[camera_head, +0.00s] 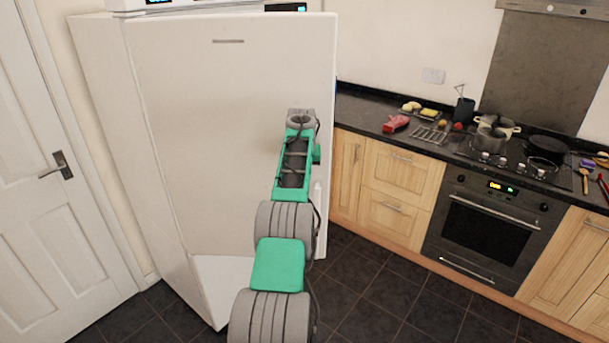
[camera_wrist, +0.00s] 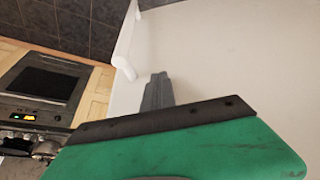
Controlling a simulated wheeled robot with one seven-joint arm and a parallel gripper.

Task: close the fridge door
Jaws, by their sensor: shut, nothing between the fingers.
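The fridge (camera_head: 95,110) is a tall white unit on the left in the head view. Its upper door (camera_head: 190,110) is a broad white panel, with a small badge near the top. A white upright handle (camera_head: 318,205) is at the door's right side; it also shows in the wrist view (camera_wrist: 126,45). My gripper (camera_wrist: 159,80) is shut and empty in the wrist view, pointing towards the white door face beside the handle. Whether it touches the door is unclear. In the head view my arm hides it.
A dark worktop (camera_head: 365,115) with pans and utensils runs along the right wall. Wooden cupboards (camera_head: 400,180) and an oven (camera_head: 485,225) are below it. A white room door (camera_head: 40,220) is at the left. The dark tiled floor (camera_head: 385,290) is clear at the right.

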